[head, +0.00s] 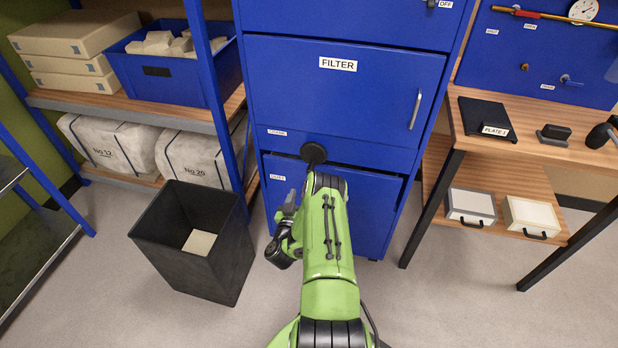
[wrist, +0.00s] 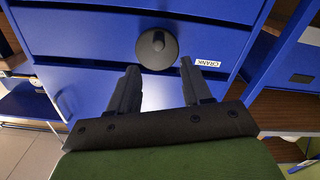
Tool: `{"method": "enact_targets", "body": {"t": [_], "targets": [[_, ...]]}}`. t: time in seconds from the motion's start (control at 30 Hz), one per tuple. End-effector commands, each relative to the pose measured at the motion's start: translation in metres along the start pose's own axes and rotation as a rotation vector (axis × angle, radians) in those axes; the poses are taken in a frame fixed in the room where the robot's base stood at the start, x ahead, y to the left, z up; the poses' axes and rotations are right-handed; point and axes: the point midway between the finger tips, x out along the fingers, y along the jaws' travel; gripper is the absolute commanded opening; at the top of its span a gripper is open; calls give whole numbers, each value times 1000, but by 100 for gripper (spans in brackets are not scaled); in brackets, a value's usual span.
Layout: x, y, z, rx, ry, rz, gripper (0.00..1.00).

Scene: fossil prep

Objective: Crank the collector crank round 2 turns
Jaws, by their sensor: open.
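The collector crank (head: 314,152) is a dark round disc on the front of the blue cabinet, below the FILTER door and right of the CRANK label. In the head view my green arm hides the fingers and part of the lower cabinet.
A black bin (head: 197,240) with a pale piece inside stands on the floor left of my arm. Blue-posted shelves with boxes and sacks (head: 105,145) are at the left. A wooden workbench (head: 545,120) is at the right. Floor between cabinet and bench is clear.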

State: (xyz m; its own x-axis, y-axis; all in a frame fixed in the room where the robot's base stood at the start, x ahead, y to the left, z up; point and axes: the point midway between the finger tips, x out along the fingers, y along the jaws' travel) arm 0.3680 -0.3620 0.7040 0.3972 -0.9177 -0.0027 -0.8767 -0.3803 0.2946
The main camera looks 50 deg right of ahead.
Motion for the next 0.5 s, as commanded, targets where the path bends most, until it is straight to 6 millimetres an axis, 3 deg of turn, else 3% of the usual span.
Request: {"method": "enact_targets", "body": {"t": [0.03, 0.3, 0.5], "targets": [[16, 2, 5, 5, 5, 11, 49], [84, 3, 4, 8, 2, 11, 49], [117, 1, 2, 5, 2, 5, 49]]}}
